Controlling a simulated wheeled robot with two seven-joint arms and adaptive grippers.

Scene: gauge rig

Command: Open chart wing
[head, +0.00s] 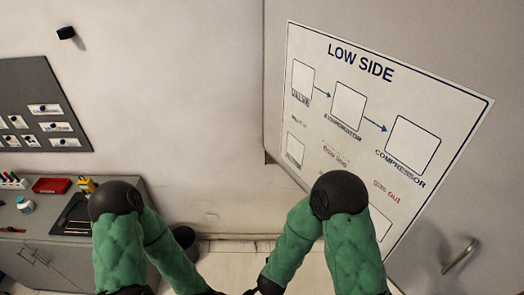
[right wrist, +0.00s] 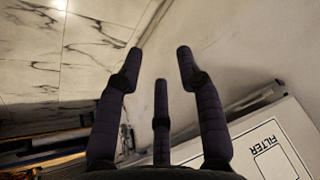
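A grey panel (head: 440,35) fills the right of the head view and bears a white chart (head: 375,75) headed LOW SIDE. A metal bar handle (head: 460,256) sits on the grey surface at lower right. My left gripper is not in view.
A grey counter (head: 60,258) at left holds a red tray (head: 51,185), a white jar (head: 25,204) and a yellow item (head: 87,185). A dark label board (head: 30,90) hangs above. A dark bin (head: 184,240) stands by the wall.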

